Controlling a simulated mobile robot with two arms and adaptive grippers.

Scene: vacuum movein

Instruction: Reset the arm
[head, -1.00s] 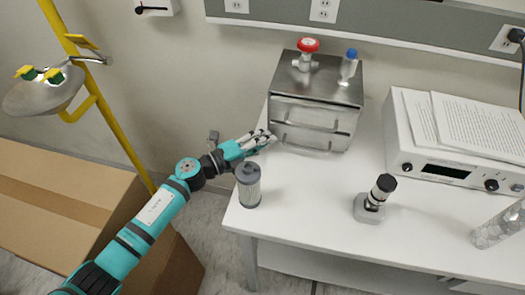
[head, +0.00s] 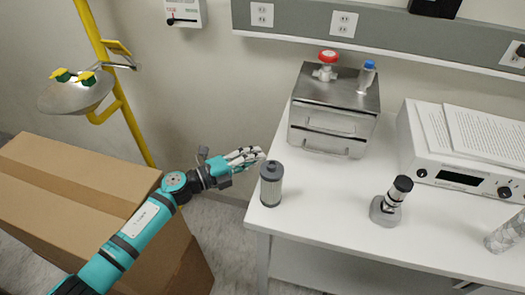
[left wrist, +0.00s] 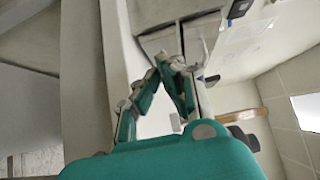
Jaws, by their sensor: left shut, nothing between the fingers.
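My left gripper (head: 257,155) is at the left edge of the white table in the head view, beside and just behind a dark grey cylinder. It also shows in the left wrist view (left wrist: 172,62), where its fingertips meet with nothing between them. My left arm (head: 150,215), teal and black, comes in from the lower left. A steel box with two drawers (head: 333,118) stands to the right of the gripper, apart from it. My right gripper is in neither view.
The grey cylinder (head: 271,185) stands upright close to the gripper on the white table (head: 330,210). A cardboard box (head: 75,190) and a yellow-poled eyewash (head: 85,95) are at left.

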